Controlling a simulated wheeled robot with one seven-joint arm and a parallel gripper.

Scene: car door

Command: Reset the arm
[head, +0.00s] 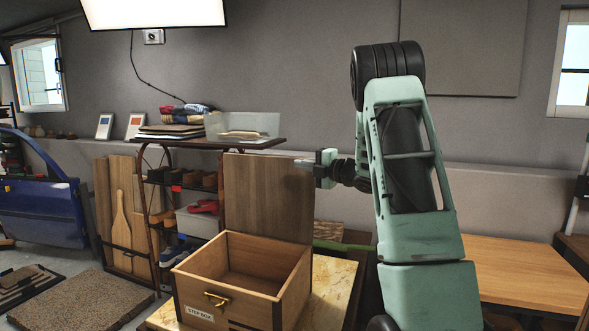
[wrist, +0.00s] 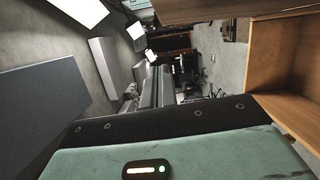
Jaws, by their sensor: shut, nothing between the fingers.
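My arm rises at the right of the head view and bends over at the top. My gripper (head: 301,163) points left at its end, in front of or beside the upper right edge of the upright wooden lid (head: 265,195). The gripper is shut and empty; whether it touches the lid I cannot tell. The open wooden box (head: 243,285) stands below and to the left of the gripper, its inside empty where visible. In the wrist view a teal and black part of my own arm fills the bottom, and the fingertips are not clear.
The box stands on a pale board (head: 334,284). A shelf rack (head: 210,144) with books and shoes stands behind it. A blue car door (head: 40,205) is at the far left. A wooden bench (head: 520,275) lies to the right behind my arm. Open air surrounds the upper arm.

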